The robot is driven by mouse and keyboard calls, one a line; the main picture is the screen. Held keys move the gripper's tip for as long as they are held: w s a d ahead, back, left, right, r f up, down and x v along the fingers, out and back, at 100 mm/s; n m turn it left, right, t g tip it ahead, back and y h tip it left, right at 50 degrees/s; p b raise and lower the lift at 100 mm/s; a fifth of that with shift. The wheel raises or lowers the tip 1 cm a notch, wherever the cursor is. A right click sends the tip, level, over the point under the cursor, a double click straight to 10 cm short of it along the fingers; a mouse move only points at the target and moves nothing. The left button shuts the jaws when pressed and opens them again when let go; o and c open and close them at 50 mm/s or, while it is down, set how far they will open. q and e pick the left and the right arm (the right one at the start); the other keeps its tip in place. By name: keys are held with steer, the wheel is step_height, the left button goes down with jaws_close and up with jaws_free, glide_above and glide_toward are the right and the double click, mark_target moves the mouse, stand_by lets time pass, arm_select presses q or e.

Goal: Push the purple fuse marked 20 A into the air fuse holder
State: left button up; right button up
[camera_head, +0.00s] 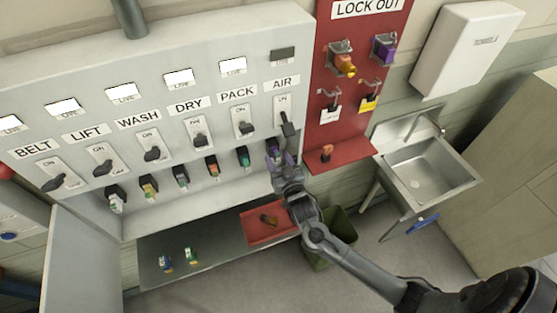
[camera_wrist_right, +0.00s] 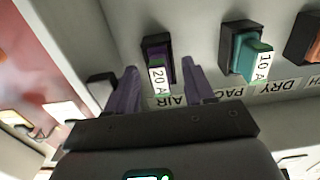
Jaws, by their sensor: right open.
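The purple fuse (camera_wrist_right: 156,50), with a white label reading 20 A (camera_wrist_right: 158,79), sits in the dark air fuse holder (camera_wrist_right: 173,42) by the AIR label in the wrist view. I cannot tell how deep it sits. My right gripper (camera_wrist_right: 160,68) is open, with one finger on each side of the fuse and gaps between them. In the head view my right gripper (camera_head: 276,155) is at the panel below the AIR switch (camera_head: 287,124) and largely hides the fuse and holder. My left gripper is not in view.
A teal 10 A fuse (camera_wrist_right: 252,60) sits in the neighbouring PACK holder. The AIR window (camera_head: 283,55) is dark; the other windows are lit. Below are a red tray (camera_head: 262,232) and a shelf (camera_head: 215,250) with loose fuses. A red lockout board (camera_head: 345,110) stands right of the panel.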

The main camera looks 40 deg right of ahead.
steer(key=shift+s+a, duration=0.2)
steer(key=shift+s, duration=0.4)
steer(key=b+v, duration=0.1)
steer(key=v, duration=0.8)
steer(key=shift+s, duration=0.25)
steer(key=shift+r, duration=0.1)
steer(key=s+a+f+n+g+y, duration=0.3)
steer(key=s+a+g, duration=0.2)
steer(key=s+g, duration=0.3)
steer(key=s+a+f+n+g+y, duration=0.3)
steer(key=s+a+g, duration=0.2)
steer(key=s, duration=0.6)
step_height(320, 180, up, 13)
steer(key=p, duration=1.3)
steer(key=shift+d+g, duration=0.25)
steer(key=shift+g, duration=0.05)
